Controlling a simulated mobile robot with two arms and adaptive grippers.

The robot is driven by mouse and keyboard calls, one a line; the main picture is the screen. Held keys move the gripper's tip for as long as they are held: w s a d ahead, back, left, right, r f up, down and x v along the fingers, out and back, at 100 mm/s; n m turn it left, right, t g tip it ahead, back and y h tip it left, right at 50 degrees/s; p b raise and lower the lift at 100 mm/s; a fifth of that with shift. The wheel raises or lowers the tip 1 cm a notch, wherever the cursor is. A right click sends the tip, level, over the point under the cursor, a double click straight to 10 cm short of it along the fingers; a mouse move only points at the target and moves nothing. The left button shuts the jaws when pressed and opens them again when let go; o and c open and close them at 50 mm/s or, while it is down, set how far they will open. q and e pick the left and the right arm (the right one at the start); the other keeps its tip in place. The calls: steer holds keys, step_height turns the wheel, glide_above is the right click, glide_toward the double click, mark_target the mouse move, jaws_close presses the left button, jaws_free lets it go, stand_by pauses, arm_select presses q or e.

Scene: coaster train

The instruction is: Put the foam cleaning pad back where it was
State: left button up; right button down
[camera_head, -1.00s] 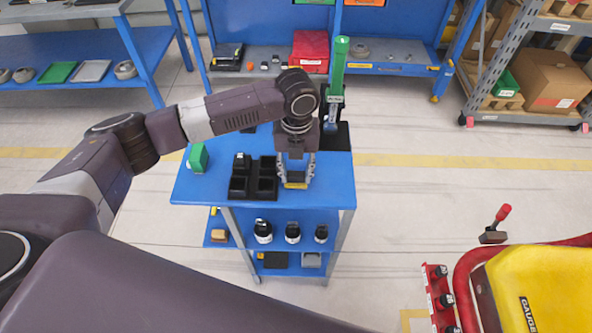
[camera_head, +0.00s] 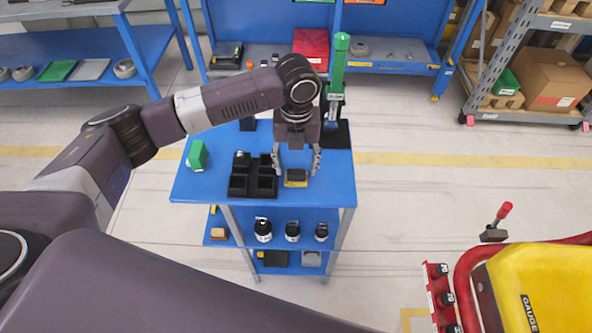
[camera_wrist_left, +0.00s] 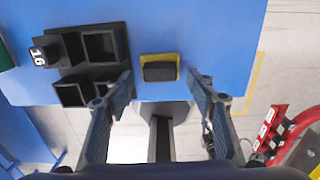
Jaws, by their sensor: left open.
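The foam cleaning pad, seen as a small black block with a yellow base (camera_head: 296,178), lies flat on the blue cart top (camera_head: 335,192) near its front edge. In the left wrist view the pad (camera_wrist_left: 160,69) sits just to the right of a black compartment tray (camera_wrist_left: 88,75), apart from it. My left gripper (camera_head: 297,168) points down over the pad with its fingers spread wide and nothing between them. In the wrist view its fingertips (camera_wrist_left: 160,80) stand on either side of the pad, apart from it. My right gripper is not in view.
The black tray (camera_head: 253,190) holds a block marked 16 in one compartment. A green block (camera_head: 197,155) stands at the cart's left. A tall green-topped tool (camera_head: 337,75) stands at the back right. Several dark bottles (camera_head: 292,232) are on the shelf below.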

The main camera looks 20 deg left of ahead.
mark_target(297, 172)
arm_select(q)
step_height(297, 172, up, 10)
steer(key=b, duration=0.1)
steer(key=shift+b, duration=0.3)
steer(key=shift+f, duration=0.15)
